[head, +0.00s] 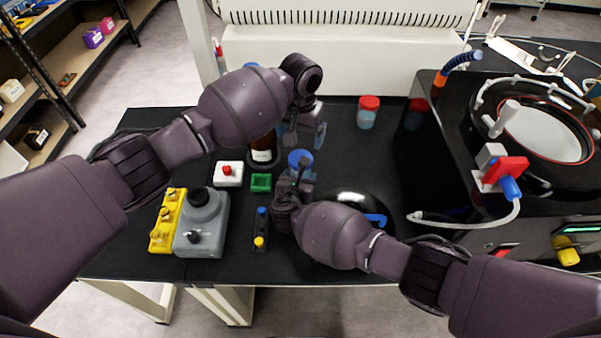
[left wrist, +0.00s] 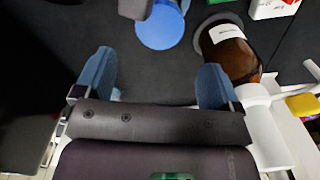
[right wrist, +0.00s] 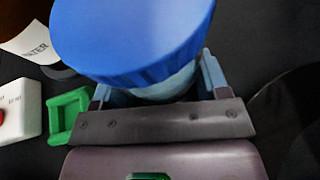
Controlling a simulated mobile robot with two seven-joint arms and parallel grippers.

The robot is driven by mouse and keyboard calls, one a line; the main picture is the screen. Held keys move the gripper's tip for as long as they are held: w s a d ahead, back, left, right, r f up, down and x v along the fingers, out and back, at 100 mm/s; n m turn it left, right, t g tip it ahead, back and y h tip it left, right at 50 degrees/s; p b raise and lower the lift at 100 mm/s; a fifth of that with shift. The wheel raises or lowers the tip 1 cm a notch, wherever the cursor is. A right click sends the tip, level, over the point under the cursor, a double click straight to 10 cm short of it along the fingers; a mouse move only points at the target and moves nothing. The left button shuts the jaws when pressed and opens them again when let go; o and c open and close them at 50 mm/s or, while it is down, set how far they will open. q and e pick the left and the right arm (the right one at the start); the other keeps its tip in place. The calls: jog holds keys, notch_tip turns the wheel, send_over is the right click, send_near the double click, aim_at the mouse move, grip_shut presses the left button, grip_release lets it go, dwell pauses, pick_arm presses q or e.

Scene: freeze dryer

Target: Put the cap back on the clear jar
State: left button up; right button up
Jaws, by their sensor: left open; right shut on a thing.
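The clear jar (right wrist: 165,88) shows pale and see-through under a broad blue cap (right wrist: 135,35) in the right wrist view. The cap lies over the jar's top; I cannot tell if it is threaded on. The cap also shows in the head view (head: 300,158) and at the top of the left wrist view (left wrist: 162,27). My right gripper (head: 298,183) is shut around the jar, below the cap. My left gripper (head: 305,133) is open and empty, just behind the cap in the head view, apart from it. The jar's lower part is hidden.
A brown bottle (head: 263,156) stands close left of the jar. A red-button box (head: 229,173), green tray (head: 261,183) and grey controller (head: 203,225) are further left. A red-capped jar (head: 367,113) stands at the back. The freeze dryer (head: 450,170) fills the right.

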pick_arm(q)
jog(key=shift+f, duration=4.05)
jog(key=c, duration=0.9)
jog(key=o, duration=1)
jog(key=shift+c, duration=0.2)
jog(key=shift+r, duration=2.3)
jog(key=shift+o, duration=0.7)
